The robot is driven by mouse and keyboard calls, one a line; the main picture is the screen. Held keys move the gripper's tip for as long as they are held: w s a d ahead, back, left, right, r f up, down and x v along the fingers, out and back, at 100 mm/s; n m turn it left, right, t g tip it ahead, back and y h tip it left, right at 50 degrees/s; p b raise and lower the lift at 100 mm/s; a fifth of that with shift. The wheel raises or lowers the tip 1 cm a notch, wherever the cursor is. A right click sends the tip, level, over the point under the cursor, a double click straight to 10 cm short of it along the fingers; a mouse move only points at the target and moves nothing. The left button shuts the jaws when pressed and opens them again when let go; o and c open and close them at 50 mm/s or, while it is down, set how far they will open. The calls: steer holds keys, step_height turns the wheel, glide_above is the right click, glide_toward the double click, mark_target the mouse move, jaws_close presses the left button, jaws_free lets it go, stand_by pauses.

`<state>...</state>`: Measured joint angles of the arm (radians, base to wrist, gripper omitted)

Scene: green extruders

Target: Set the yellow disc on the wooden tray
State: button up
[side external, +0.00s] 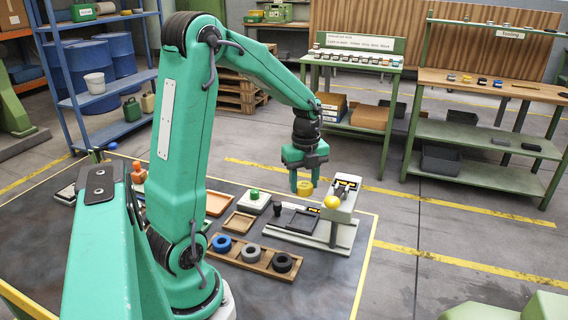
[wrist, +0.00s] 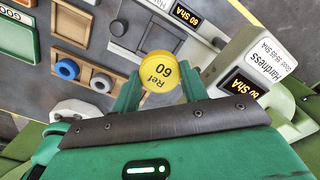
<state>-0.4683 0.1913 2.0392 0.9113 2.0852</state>
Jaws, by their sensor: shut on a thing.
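The yellow disc (side external: 305,188) is between the fingers of my gripper (side external: 305,181), held in the air just left of the grey tester. In the wrist view the disc (wrist: 160,72) shows a face marked "Ref 60", and both green fingers (wrist: 160,88) close on its sides. A small square wooden tray (side external: 239,222) lies empty on the dark mat, left of and below my gripper. It also shows in the wrist view (wrist: 72,22), at the upper left, apart from the disc.
A hardness tester (side external: 343,195) with a yellow knob stands close right of my gripper. A wooden rack (side external: 255,257) with several rings is in front. An orange-brown tray (side external: 217,203) lies left of the wooden tray.

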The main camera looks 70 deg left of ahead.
steer(key=shift+s+a, duration=0.1)
stand_by(0.5)
steer(key=s+a+f+n, duration=0.2)
steer(key=s+a, duration=0.2)
steer(key=s, duration=0.4)
steer(key=s+a+f+n, duration=0.1)
steer(key=s+a, duration=0.3)
steer(key=s, duration=0.4)
steer(key=shift+f+n, duration=0.35)
steer(key=shift+n, duration=0.45)
steer(key=shift+f, duration=0.1)
steer(key=shift+f, duration=3.7)
steer(key=o, duration=1.1)
